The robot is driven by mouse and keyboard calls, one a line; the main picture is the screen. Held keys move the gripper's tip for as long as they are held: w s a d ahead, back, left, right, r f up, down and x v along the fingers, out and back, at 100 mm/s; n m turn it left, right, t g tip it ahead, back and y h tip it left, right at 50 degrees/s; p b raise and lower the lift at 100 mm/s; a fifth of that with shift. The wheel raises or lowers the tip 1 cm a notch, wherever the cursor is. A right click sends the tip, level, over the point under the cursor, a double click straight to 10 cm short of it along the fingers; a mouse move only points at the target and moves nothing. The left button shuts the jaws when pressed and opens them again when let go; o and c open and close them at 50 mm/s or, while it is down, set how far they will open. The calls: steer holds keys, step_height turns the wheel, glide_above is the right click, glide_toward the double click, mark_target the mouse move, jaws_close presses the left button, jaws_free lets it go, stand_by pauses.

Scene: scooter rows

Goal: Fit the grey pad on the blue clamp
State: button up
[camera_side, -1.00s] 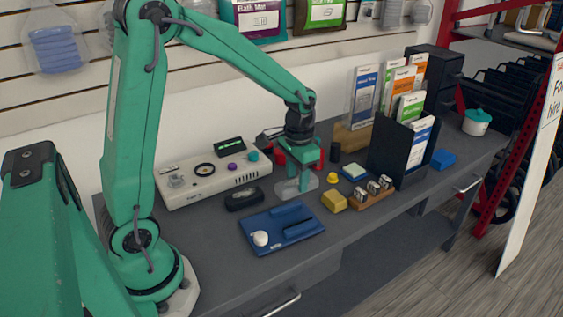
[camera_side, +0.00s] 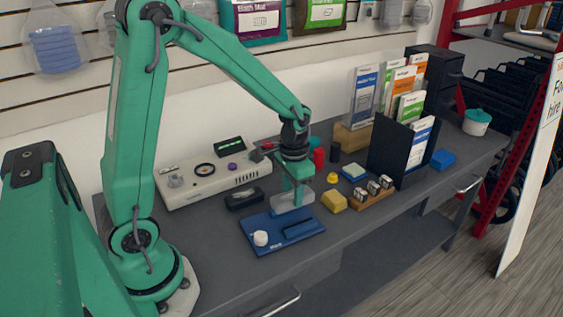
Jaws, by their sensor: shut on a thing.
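The blue clamp (camera_side: 265,246) is a flat blue plate on the bench with a white knob (camera_side: 260,238) at its left front and a raised blue bar (camera_side: 300,229) at its right. My gripper (camera_side: 295,197) points down over the plate's back right edge. It is shut on the grey pad (camera_side: 289,205), a pale flat piece. The pad hides the plate's back part, where another raised bar showed earlier. I cannot tell whether the pad touches the clamp or hangs just above it.
A black case (camera_side: 244,199) and a white control box (camera_side: 205,182) stand behind left. A yellow block (camera_side: 334,201) and a wooden holder with metal pieces (camera_side: 372,194) are close on the right. A red cylinder (camera_side: 319,158) stands behind. The bench front is clear.

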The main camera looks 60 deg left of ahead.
mark_target(292, 206)
steer(key=shift+f, duration=1.7)
steer(key=shift+f, duration=0.95)
stand_by(1.5)
steer(key=o, duration=1.5)
steer(key=shift+r, duration=2.95)
